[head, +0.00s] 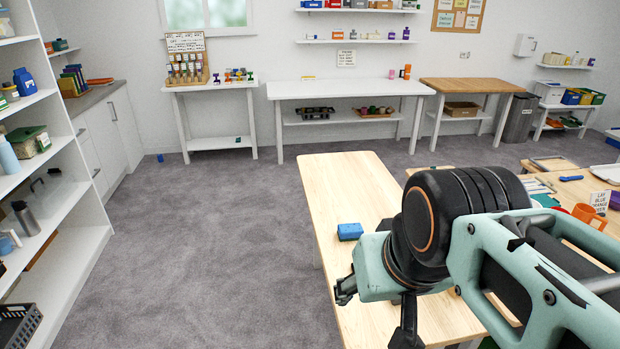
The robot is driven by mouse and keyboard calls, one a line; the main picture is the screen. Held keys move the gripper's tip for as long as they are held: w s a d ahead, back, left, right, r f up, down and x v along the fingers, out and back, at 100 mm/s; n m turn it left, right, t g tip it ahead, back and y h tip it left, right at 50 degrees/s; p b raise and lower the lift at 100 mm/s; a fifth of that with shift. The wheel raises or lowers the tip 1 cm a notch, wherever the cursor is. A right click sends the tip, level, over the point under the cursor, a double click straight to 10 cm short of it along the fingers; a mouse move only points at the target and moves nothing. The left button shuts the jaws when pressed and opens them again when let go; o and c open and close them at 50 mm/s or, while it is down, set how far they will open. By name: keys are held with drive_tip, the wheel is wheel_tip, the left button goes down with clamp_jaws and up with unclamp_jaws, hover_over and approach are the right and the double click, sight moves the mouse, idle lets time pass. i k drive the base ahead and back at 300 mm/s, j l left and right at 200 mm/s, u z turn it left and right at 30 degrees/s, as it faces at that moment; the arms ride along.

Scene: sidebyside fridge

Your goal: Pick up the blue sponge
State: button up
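The blue sponge (349,231) lies on the light wooden table (340,185), near its left edge. It is a small block with a blue top. My gripper (372,318) is above the table, nearer to me than the sponge and apart from it in the picture. One dark finger shows at the left and another dark part points down at the right. My arm and wrist hide part of the table to the right. I cannot tell the exact gap between the fingers.
A white shelf unit (75,236) with bottles and boxes stands at the left. A second wooden table (560,190) at the right holds an orange mug (588,216) and other items. White tables line the back wall. The grey carpet (210,240) at left is mostly clear.

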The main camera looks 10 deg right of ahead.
sight(353, 231)
drive_tip(key=u, duration=0.5)
drive_tip(key=i+j, duration=0.1)
drive_tip(key=j, duration=0.25)
drive_tip(key=i+j+u, duration=0.15)
drive_tip(key=j, duration=0.15)
drive_tip(key=i+j, duration=0.6)
drive_tip(key=i+z, duration=0.35)
drive_tip(key=i, duration=0.2)
drive_tip(key=i+j+z, duration=0.2)
drive_tip(key=i+z, duration=0.15)
drive_tip(key=i, duration=0.15)
drive_tip(key=i+z, duration=0.2)
drive_tip(key=z, duration=0.15)
drive_tip(key=i+z, duration=0.3)
drive_tip(key=i+j+z, duration=0.15)
drive_tip(key=z, duration=0.2)
drive_tip(key=i+z, duration=0.2)
drive_tip(key=z, duration=0.3)
drive_tip(key=i+z, duration=0.2)
drive_tip(key=z, duration=0.25)
drive_tip(key=i+z, duration=0.1)
